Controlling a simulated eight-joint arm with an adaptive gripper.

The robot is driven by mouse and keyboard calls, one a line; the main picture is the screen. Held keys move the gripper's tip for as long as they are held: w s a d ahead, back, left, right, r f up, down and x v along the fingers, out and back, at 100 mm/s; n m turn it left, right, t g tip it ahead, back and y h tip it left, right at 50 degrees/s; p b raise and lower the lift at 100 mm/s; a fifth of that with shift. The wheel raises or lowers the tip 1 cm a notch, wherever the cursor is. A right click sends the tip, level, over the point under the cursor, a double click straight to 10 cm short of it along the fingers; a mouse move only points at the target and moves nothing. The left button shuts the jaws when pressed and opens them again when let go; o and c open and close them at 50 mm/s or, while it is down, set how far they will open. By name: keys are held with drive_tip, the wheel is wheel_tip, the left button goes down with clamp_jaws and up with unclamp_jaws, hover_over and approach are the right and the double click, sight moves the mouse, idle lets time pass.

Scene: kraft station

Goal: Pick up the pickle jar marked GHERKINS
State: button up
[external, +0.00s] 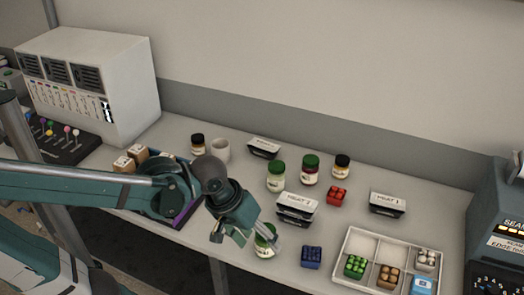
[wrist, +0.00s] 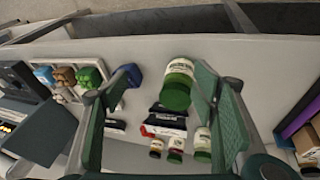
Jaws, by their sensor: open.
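A glass jar with a green lid and pale label (external: 265,243) stands near the table's front edge, partly behind a finger of my gripper (external: 245,236). In the wrist view this jar (wrist: 177,84) lies between the spread fingers of my gripper (wrist: 167,90), closer to the right finger, and nothing is gripped. Its label is too small to read for certain. No label clearly reads GHERKINS.
Dark boxes with white labels (external: 297,207) stand behind the near jar. A blue block (external: 311,257) is to its right, then a white divided tray (external: 350,243) with coloured blocks. A small dark-lidded jar (external: 342,167) and white mug (external: 220,151) stand at the back.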

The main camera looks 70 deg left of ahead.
drive_tip(key=w+a+n+p, duration=0.1)
drive_tip(key=n, duration=0.1)
drive_tip(key=w+a+n+g+p, duration=0.1)
drive_tip(key=n+p, duration=0.1)
drive_tip(key=w+a+n+g+p, duration=0.1)
drive_tip(key=n+p, duration=0.1)
drive_tip(key=shift+n+h, duration=0.3)
drive_tip(key=n+p, duration=0.1)
drive_tip(key=w+a+f+n+g+p, duration=0.1)
drive_tip(key=n+p, duration=0.1)
drive_tip(key=shift+a, duration=0.25)
drive_tip(key=shift+w+a+f+n+g+h+p, duration=0.1)
drive_tip(key=shift+a+f+n+g+h+p, duration=0.2)
drive_tip(key=shift+n+p, duration=0.35)
drive_tip(key=shift+w+a+f+n+g+h+p, duration=0.1)
drive_tip(key=shift+a+f+n+g+p, duration=0.25)
drive_tip(key=shift+n, duration=0.5)
drive_tip(key=shift+d+f, duration=0.15)
drive_tip(key=shift+f, duration=1.15)
drive_tip(key=shift+d+f+b, duration=0.15)
drive_tip(key=shift+f+b, duration=0.15)
drive_tip(key=shift+f, duration=1)
drive_tip(key=shift+d+f+b, duration=0.15)
drive_tip(key=shift+f+b, duration=0.15)
drive_tip(key=shift+f, duration=0.95)
